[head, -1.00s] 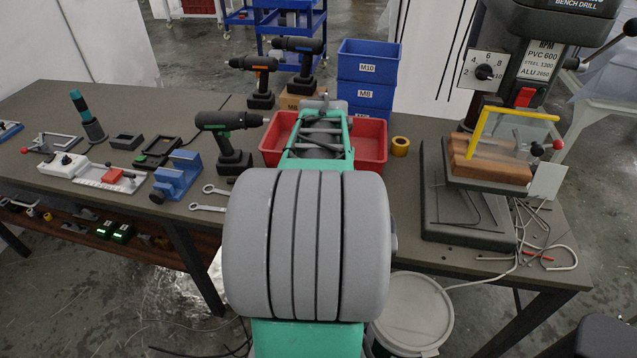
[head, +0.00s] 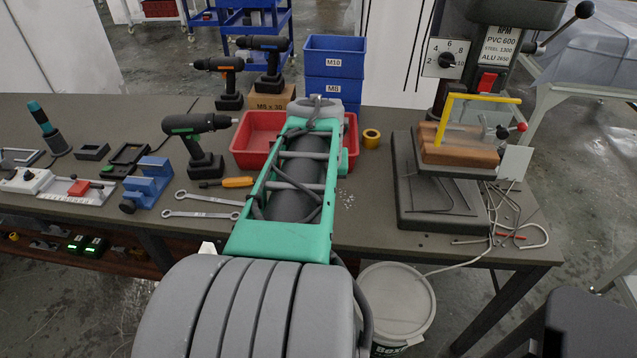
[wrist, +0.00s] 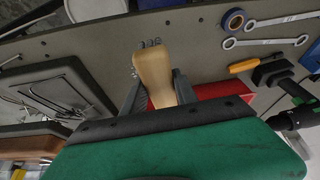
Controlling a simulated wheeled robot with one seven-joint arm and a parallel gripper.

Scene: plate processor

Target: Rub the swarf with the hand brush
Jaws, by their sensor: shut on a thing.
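In the wrist view, the hand brush (wrist: 154,76) shows its pale wooden handle between my gripper's two dark fingers (wrist: 160,88). My gripper is shut on it. Small grey tufts, seemingly bristles, show at the brush's far end and left side; whether they touch the table I cannot tell. In the head view, my arm hides the gripper and brush. The swarf (head: 347,197) shows there as a small scatter of pale specks on the table, just right of my arm and in front of the red bin. I cannot clearly make out the swarf in the wrist view.
The red bin (head: 254,140) lies behind and beside my arm. A bench drill (head: 448,170) stands at the right. Wrenches (head: 200,213), an orange-handled screwdriver (head: 238,182), a power drill (head: 202,145) and a blue vise (head: 148,185) are at the left.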

